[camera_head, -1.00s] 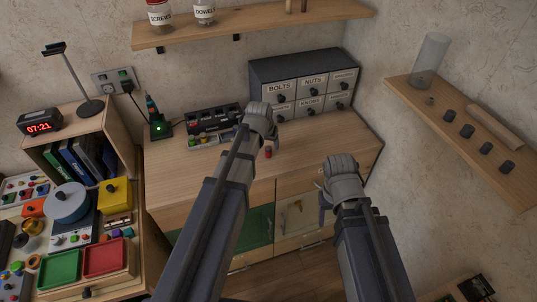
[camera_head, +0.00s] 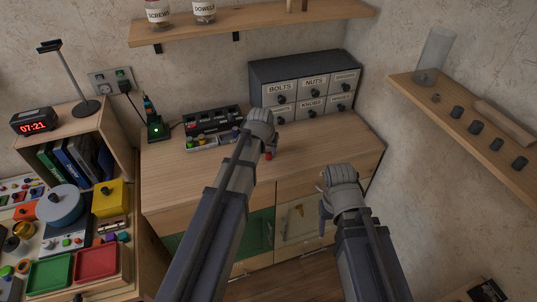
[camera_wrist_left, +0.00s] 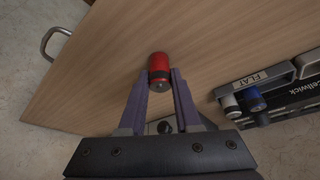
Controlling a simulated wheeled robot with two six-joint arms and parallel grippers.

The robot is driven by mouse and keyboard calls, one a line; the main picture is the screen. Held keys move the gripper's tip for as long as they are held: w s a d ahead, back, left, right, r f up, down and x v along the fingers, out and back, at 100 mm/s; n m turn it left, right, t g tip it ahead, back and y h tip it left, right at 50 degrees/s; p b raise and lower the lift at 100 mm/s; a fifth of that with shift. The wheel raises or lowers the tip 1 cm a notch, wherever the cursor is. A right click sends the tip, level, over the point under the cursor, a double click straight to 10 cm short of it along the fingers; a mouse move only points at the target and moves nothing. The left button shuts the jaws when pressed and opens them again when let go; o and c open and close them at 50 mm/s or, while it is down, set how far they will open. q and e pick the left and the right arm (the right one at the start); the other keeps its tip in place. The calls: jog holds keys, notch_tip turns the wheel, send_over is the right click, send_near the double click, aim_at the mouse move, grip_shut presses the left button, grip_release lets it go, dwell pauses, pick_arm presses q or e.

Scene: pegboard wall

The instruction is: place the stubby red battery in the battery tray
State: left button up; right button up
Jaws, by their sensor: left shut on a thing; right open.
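The stubby red battery (camera_wrist_left: 159,70) is red with a dark band and lies between my left fingertips in the left wrist view. In the head view the battery (camera_head: 268,155) shows as a small red spot just below my left gripper (camera_head: 267,148), which is shut on it above the wooden worktop. The dark battery tray (camera_head: 211,121) stands left of the gripper near the wall. Part of the tray (camera_wrist_left: 282,98), with a "FLAT" label, shows at the right of the wrist view. My right gripper (camera_head: 325,203) is open and empty in front of the worktop.
A grey drawer cabinet (camera_head: 305,85) stands behind my left gripper. A green-lit charger (camera_head: 157,129) stands left of the tray. A wall shelf (camera_head: 465,130) is at the right. The worktop (camera_head: 320,145) has free room right of the gripper.

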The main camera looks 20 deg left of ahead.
aim_at(268, 149)
pick_arm(q)
grip_shut()
notch_tip(268, 149, up, 10)
jog(key=p, duration=1)
